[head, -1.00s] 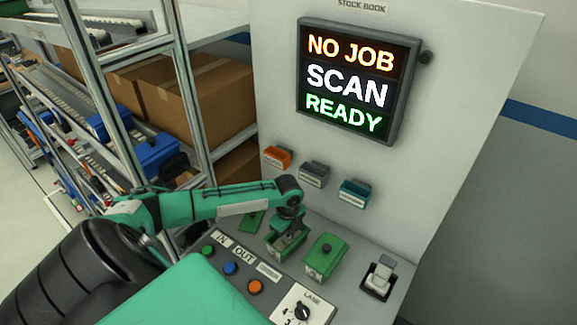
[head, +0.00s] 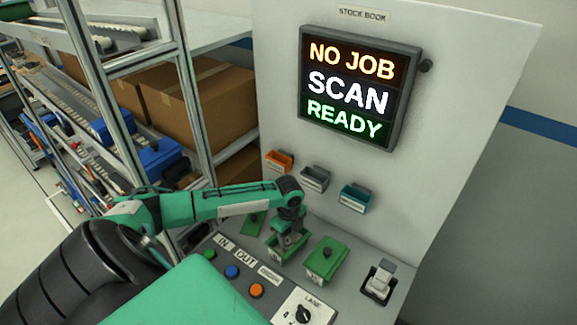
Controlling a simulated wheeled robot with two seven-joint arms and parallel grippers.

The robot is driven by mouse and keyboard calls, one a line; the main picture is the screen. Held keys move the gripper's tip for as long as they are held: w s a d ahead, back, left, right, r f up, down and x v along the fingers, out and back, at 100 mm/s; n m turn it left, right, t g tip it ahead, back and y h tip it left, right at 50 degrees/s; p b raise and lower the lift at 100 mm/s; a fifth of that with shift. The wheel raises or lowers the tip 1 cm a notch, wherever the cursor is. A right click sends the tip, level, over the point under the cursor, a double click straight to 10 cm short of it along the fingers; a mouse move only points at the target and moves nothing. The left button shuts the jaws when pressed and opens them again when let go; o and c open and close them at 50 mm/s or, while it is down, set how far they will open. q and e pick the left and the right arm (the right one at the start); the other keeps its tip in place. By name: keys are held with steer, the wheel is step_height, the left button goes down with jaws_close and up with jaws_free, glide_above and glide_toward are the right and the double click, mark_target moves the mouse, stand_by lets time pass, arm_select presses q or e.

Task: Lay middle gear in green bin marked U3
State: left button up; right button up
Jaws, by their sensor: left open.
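An open green bin (head: 274,252) stands on the console, with my left gripper (head: 289,240) pointing down at its mouth. The fingers are apart, and their tips are partly hidden by the bin and the wrist. A second green bin (head: 325,262) to its right has a lid with a dark knob on it. A flat green piece (head: 253,222) lies just left of the open bin. The marks on the bins are too small to read. I cannot make out any gear; the inside of the open bin is mostly hidden. My right gripper is not in view.
Orange (head: 279,161), grey (head: 314,179) and teal (head: 355,198) small bins hang on the upright panel (head: 440,120). Its screen (head: 352,90) reads NO JOB, SCAN, READY. Buttons, a lane knob (head: 303,313) and a white-topped device (head: 380,282) sit on the console.

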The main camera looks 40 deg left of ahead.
mark_target(289, 240)
arm_select(q)
step_height(289, 240, up, 2)
steer(key=shift+r+p, duration=0.1)
steer(key=shift+p, duration=0.45)
step_height(289, 240, up, 8)
steer(key=shift+r+b, duration=0.2)
steer(key=shift+b, duration=0.15)
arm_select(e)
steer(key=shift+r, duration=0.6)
arm_select(q)
steer(key=shift+d+f, duration=0.1)
